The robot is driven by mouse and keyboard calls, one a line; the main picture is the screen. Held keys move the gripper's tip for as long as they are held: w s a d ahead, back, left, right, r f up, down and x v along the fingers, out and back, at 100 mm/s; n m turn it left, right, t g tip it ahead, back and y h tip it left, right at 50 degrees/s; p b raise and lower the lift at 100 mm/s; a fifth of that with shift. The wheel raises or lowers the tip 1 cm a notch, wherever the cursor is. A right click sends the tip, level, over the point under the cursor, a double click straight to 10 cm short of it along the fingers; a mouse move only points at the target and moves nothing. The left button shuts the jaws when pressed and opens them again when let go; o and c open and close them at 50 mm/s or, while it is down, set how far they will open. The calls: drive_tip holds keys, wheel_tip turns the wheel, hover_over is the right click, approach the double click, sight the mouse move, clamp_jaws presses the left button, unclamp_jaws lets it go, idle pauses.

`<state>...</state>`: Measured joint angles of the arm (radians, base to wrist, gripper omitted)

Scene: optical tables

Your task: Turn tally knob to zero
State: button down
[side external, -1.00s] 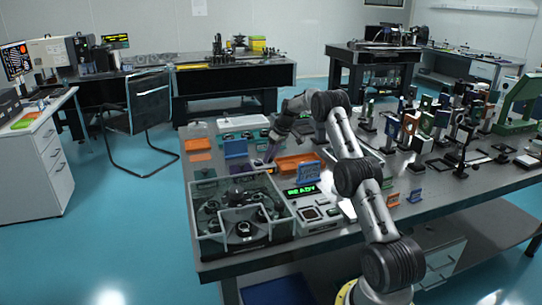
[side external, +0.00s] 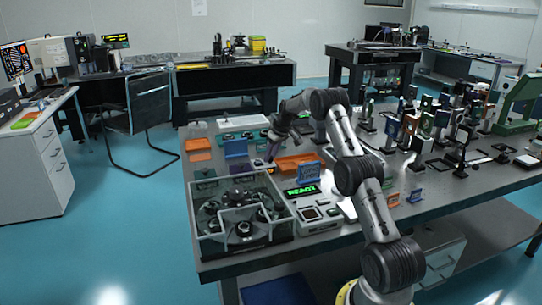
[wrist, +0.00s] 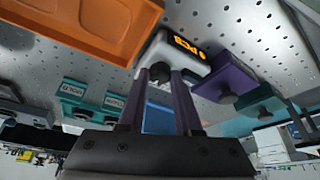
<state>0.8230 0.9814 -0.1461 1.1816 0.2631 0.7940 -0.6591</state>
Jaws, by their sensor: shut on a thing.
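The tally counter (wrist: 192,58) is a small white box with a lit orange display (wrist: 190,46) and a dark knob (wrist: 160,72) on its front. The display seems to show a digit and "PCS", tilted and too small to read surely. My gripper (wrist: 166,76) has its two purple fingers on either side of the knob, shut on it. In the side external view my gripper (side external: 269,158) reaches down at the counter, whose knob is hidden there.
An orange tray (wrist: 85,25) lies close beside the counter. A purple block (wrist: 228,80) with a dark knob stands on its other side. Teal labelled blocks (wrist: 112,104) stand nearby. In the side view, a clear-walled box (side external: 243,240) and a green "READY" panel (side external: 301,190) stand in front.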

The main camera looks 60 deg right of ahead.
drive_tip(key=m+g+h, duration=0.1)
drive_tip(key=m, duration=0.3)
drive_tip(key=shift+a, duration=0.15)
drive_tip(key=m, duration=0.2)
drive_tip(key=m+g+h, duration=0.1)
drive_tip(key=m, duration=0.1)
drive_tip(key=shift+w+a+m+h, duration=0.1)
drive_tip(key=shift+w+m+h, duration=0.05)
drive_tip(key=shift+m+h, duration=0.2)
drive_tip(key=m, duration=0.2)
drive_tip(key=m+g, duration=0.1)
drive_tip(key=shift+w+m+g+h, duration=0.1)
drive_tip(key=shift+m+g+h, duration=0.15)
drive_tip(key=shift+m+g, duration=0.1)
drive_tip(key=shift+w+m+g, duration=0.1)
drive_tip(key=shift+m+g, duration=0.65)
drive_tip(key=shift+m, duration=1.25)
drive_tip(key=c, duration=0.9)
unclamp_jaws()
drive_tip(key=shift+r, duration=0.1)
